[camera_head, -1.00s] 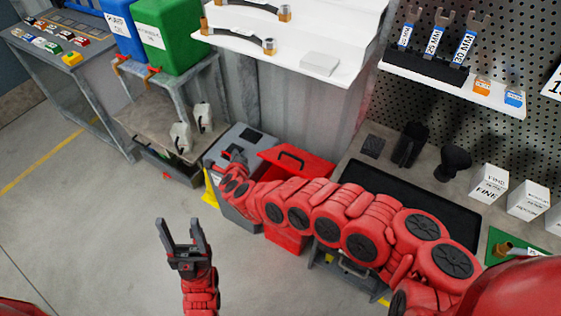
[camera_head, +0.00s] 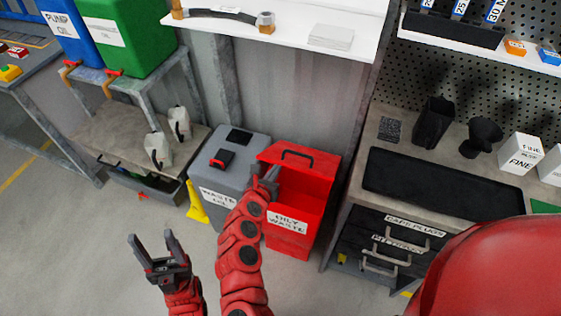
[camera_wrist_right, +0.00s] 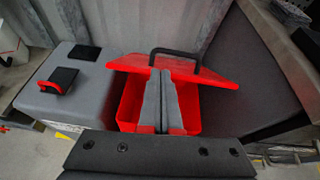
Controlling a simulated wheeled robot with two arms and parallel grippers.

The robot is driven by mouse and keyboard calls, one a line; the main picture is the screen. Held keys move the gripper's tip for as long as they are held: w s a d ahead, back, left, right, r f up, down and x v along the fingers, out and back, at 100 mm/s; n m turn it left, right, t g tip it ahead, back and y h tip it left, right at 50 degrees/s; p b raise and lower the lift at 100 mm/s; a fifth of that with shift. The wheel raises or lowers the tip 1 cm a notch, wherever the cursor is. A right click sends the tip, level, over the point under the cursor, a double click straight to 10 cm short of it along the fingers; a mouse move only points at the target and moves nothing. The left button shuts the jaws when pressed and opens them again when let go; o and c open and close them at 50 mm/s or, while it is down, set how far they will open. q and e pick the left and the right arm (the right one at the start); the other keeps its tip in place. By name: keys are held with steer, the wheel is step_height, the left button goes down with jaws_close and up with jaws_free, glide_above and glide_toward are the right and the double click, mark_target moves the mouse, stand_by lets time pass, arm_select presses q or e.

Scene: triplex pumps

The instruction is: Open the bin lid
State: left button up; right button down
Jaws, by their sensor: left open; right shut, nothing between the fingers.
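The red bin labelled OILY WASTE (camera_head: 290,240) stands on the floor in the head view. Its red lid (camera_head: 318,165), with a black handle (camera_head: 297,155), is raised and tilted at the back, with the bin's red interior showing below it. My right gripper (camera_head: 268,176) is shut and empty at the left side of the bin's opening. In the right wrist view its fingers (camera_wrist_right: 161,85) overlap the lid (camera_wrist_right: 205,75) and handle (camera_wrist_right: 176,52); I cannot tell whether they touch. My left gripper (camera_head: 152,240) is open and empty over the floor at lower left.
A grey WASTE OIL bin (camera_head: 205,180) stands left of the red bin, with a yellow object (camera_head: 197,203) beside it. A workbench with drawers (camera_head: 385,250) is close on the right. A white shelf (camera_head: 290,32) hangs above. Floor at lower left is clear.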

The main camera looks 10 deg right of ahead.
mark_target(290, 164)
steer(key=shift+m, duration=0.5)
steer(key=x, duration=0.3)
steer(key=s+d+p+x, duration=0.1)
steer(key=x, duration=0.5)
steer(key=shift+s+d+f+p, duration=0.15)
steer(key=shift+f+p, duration=0.15)
steer(key=shift+f, duration=0.1)
steer(key=shift+w+d+f, duration=0.35)
steer(key=shift+w, duration=0.05)
